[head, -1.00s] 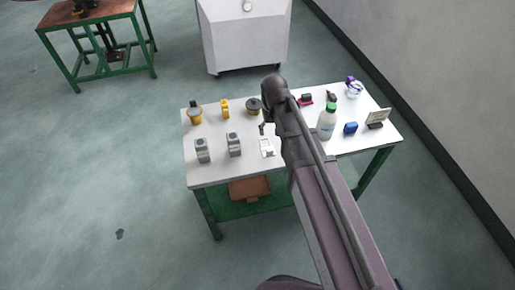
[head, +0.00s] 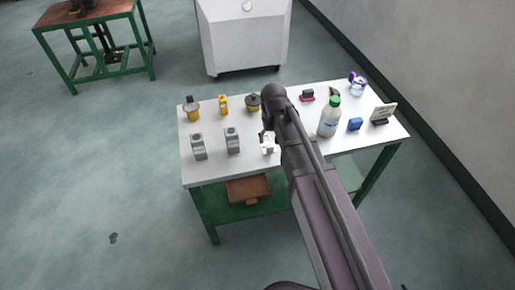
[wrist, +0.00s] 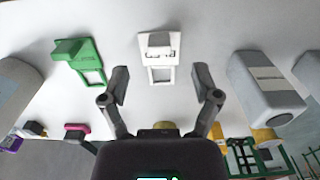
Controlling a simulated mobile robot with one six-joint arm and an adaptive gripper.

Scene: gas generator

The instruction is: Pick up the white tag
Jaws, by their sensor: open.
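The white tag (wrist: 158,55) lies on the white tabletop, in the upper middle of the wrist view, with its open loop pointing toward my gripper. In the head view the white tag (head: 267,148) shows at the front of the table, beside my arm, which partly hides that area. My gripper (wrist: 161,88) is open, with its two fingers apart on either side of the tag's loop end in the picture. Nothing is between the fingertips but the loop end and tabletop; I cannot tell the exact height above the table. In the head view my gripper (head: 266,137) is mostly hidden by my wrist.
A green tag (wrist: 78,58) lies left of the white one. A grey box-shaped item (wrist: 266,88) stands to its right. A bottle (head: 329,118), a blue item (head: 354,124) and a small sign (head: 383,113) stand on the right of the table (head: 215,171).

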